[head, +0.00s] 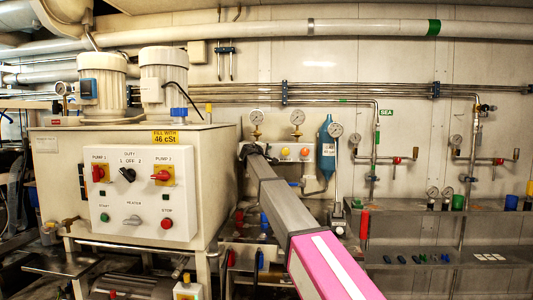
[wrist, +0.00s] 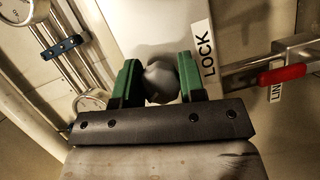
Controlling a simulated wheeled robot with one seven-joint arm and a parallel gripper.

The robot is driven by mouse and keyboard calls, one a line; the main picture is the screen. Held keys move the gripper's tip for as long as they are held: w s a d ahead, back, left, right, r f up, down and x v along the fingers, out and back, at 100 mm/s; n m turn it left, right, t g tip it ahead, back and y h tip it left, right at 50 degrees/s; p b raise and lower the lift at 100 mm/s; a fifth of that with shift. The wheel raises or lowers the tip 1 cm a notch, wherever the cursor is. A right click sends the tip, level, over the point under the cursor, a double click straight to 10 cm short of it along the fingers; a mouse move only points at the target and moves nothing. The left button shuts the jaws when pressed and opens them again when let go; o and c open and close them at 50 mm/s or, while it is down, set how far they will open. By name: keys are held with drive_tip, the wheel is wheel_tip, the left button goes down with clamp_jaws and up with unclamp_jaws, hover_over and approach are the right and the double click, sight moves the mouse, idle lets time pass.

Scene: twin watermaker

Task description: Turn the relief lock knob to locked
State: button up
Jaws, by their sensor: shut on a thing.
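The relief lock knob (wrist: 160,84) is a grey rounded knob on a pale panel in the wrist view. A white label reading LOCK (wrist: 208,52) sits just right of it. My gripper (wrist: 157,76) has its two green fingers on the left and right sides of the knob, shut on it. The knob's lower part is hidden behind the dark gripper bar, and I see no pointer mark on it. In the head view my arm covers the knob, and the far end of my gripper (head: 251,150) shows small and dark near the back wall.
A red-handled valve (wrist: 282,75) on a metal pipe lies close on the right in the wrist view. Gauges and pipes stand at left. In the head view, the pump control panel (head: 143,205) is left of my arm, and a blue cylinder (head: 326,147) is right of it.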

drive_tip(key=m+g+y, duration=0.1)
drive_tip(key=m, duration=0.1)
drive_tip(key=m+y, duration=0.1)
drive_tip(key=m, duration=0.2)
drive_tip(key=shift+f+g, duration=0.15)
drive_tip(key=shift+g, duration=0.25)
drive_tip(key=shift+m, duration=0.3)
drive_tip(key=o, duration=0.9)
drive_tip(key=shift+o, duration=0.2)
drive_tip(key=v, duration=1.1)
drive_tip(key=shift+d, duration=0.15)
